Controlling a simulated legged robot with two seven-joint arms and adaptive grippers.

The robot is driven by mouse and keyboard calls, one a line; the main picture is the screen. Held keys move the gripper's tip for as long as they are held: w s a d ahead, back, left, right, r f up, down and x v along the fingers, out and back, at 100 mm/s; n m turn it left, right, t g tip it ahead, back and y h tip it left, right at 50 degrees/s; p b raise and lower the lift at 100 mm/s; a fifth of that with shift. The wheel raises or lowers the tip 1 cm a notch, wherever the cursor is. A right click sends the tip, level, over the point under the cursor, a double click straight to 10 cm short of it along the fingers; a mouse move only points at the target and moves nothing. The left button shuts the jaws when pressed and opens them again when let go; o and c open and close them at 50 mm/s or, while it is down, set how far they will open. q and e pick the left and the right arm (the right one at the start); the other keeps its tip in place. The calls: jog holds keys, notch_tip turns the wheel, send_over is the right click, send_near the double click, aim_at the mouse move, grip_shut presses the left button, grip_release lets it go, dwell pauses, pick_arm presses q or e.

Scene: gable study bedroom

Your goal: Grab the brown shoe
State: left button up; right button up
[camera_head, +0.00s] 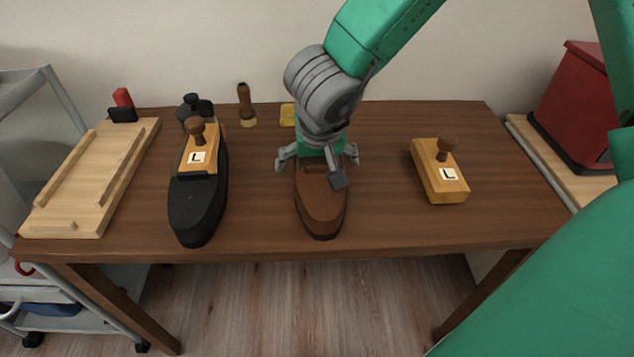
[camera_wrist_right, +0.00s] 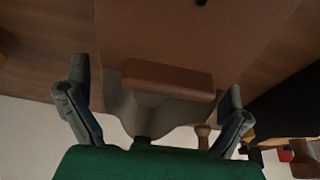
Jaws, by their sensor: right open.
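The brown shoe (camera_head: 320,212) lies on the wooden table (camera_head: 385,232), its toe toward the front edge. My right gripper (camera_head: 318,165) is directly over its rear part, pointing down, with its fingers spread around it. The gripper and wrist hide the back of the shoe. In the right wrist view, the shoe's brown surface (camera_wrist_right: 180,32) fills the upper middle, with a brown raised block (camera_wrist_right: 168,80) between the open fingers (camera_wrist_right: 155,88). I cannot tell whether the fingers touch the shoe. My left gripper is not in view.
A black shoe (camera_head: 194,214) with a wooden block marked L (camera_head: 200,168) stands left. Another L block (camera_head: 439,185) is right. A wooden board (camera_head: 85,185), a brush (camera_head: 245,105) and a yellow item (camera_head: 287,115) are on the table. A red box (camera_head: 575,105) stands far right.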

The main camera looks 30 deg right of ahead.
jog(key=shift+d+f, duration=0.2)
jog(key=shift+a+r, duration=0.1)
jog(key=shift+a, duration=0.15)
jog(key=c, duration=1.5)
jog(key=shift+w+d+r, duration=0.1)
jog(key=shift+c, duration=0.2)
